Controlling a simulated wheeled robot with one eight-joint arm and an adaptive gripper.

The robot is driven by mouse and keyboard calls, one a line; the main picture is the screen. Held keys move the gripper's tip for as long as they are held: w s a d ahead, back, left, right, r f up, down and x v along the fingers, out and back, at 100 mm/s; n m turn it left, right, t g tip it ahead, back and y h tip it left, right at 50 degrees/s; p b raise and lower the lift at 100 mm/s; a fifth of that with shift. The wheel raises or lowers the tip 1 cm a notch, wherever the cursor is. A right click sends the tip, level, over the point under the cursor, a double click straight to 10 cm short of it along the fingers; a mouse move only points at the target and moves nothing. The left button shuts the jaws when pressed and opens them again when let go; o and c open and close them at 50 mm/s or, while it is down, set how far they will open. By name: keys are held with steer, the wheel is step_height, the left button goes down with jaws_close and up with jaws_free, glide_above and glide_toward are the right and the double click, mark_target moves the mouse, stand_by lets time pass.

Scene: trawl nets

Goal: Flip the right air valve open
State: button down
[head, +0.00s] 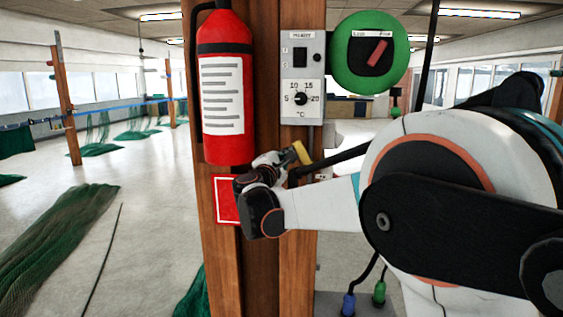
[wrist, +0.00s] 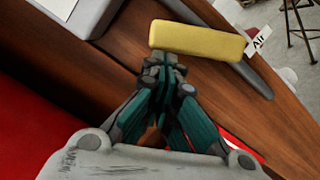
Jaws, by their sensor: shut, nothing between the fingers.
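A yellow valve lever (wrist: 205,40) with a white "Air" tag (wrist: 259,38) beside it lies across the top of the wrist view, in front of the wooden post. In the head view the yellow lever (head: 302,152) is small, partly hidden by my gripper (head: 288,160). My gripper (wrist: 163,68) is shut and empty, its fingertips just below the lever's left half. I cannot tell whether they touch it. The valve body is mostly hidden. No second air valve can be made out.
A red sign (head: 226,190) is behind my wrist. Green nets (head: 55,235) lie on the open floor at left.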

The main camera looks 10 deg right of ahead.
mark_target(295, 144)
steer(key=shift+s+d+r+m+g, duration=0.25)
steer(key=shift+d+r+m, duration=0.5)
steer(key=shift+m, duration=0.25)
steer(key=shift+s+d+r+m+g, duration=0.15)
steer(key=shift+d+r+m+g, duration=0.1)
steer(key=shift+d+r+m, duration=0.6)
steer(key=shift+a+f, duration=0.1)
steer(key=shift+a, duration=0.05)
steer(key=shift+a, duration=0.15)
